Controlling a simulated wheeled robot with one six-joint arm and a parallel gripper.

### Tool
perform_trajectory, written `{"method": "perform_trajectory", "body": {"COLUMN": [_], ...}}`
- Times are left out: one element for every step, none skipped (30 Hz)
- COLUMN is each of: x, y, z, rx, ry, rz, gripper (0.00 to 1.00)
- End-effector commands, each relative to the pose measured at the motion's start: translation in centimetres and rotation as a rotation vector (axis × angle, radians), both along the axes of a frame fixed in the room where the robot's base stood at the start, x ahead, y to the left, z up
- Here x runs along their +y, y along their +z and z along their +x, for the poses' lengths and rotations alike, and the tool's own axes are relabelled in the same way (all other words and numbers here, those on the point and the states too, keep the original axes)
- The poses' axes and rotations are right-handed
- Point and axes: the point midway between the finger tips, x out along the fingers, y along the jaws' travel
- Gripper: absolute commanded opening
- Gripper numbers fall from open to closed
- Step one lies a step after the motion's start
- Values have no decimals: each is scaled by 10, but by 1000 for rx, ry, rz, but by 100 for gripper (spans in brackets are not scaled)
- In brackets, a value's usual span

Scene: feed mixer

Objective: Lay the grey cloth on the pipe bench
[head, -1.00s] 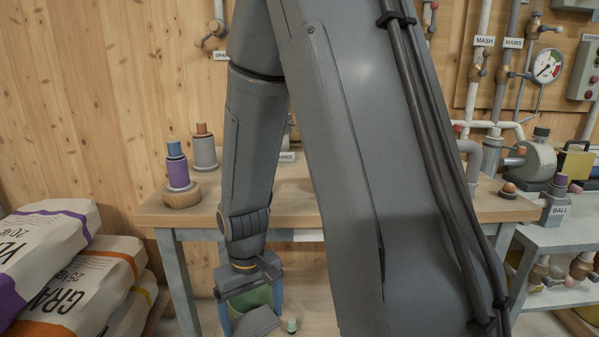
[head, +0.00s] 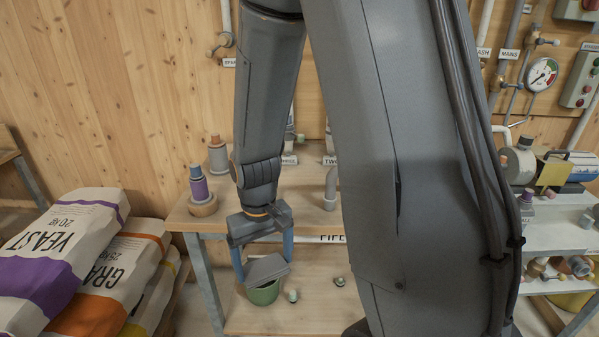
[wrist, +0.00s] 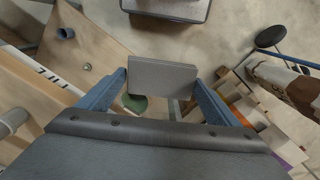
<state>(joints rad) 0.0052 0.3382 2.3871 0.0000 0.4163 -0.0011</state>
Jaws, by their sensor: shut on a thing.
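The grey cloth (head: 267,269) is a flat, slab-like piece held between the two fingers of my gripper (head: 264,264). In the wrist view the cloth (wrist: 162,80) spans between the fingertips of my gripper (wrist: 160,84). The pipe bench (head: 235,222) is a wooden-topped table with grey legs and a partly hidden label on its front edge. In the head view my gripper appears in front of the bench, with the cloth lower in the picture than the top's front edge. My arm hides much of the bench top.
A green bucket (head: 264,295) appears just below the cloth, near the lower shelf (head: 315,315). A purple-banded fitting (head: 199,187) and a grey fitting (head: 217,155) stand on the bench's left end. Stacked sacks (head: 60,245) lie left. A metal shelf unit (head: 553,239) stands right.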

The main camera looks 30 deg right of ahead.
Motion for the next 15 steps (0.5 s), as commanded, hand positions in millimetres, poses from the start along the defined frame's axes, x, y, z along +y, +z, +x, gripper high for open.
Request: {"method": "perform_trajectory", "body": {"x": [-1,-1,-2,-3,-4,-5,-7,-9,-12,-14,-18,-24,-31,-40,-51], "y": [18,24,30,36,40,47,51,56,62,67,73,81,88,95,100], "z": [-5,-6,-7,-8,-9,-10,-11,-11,-12,-12,-12,-11,-11,-9,-7], "rx": [0,0,0,0,-1,-1,-1,-1,-2,-2,-2,-3,-4,-5,-4], "ry": [-4,-7,-13,-17,-23,-31,-39,-49,-66,-81,-100,-134,-170,-220,-283], "rz": [0,0,0,0,0,0,0,0,0,0,0,0,0,0,0], "gripper": [63,63,63,63,63,63,63,63,63,63,63,63,63,63,63]}}
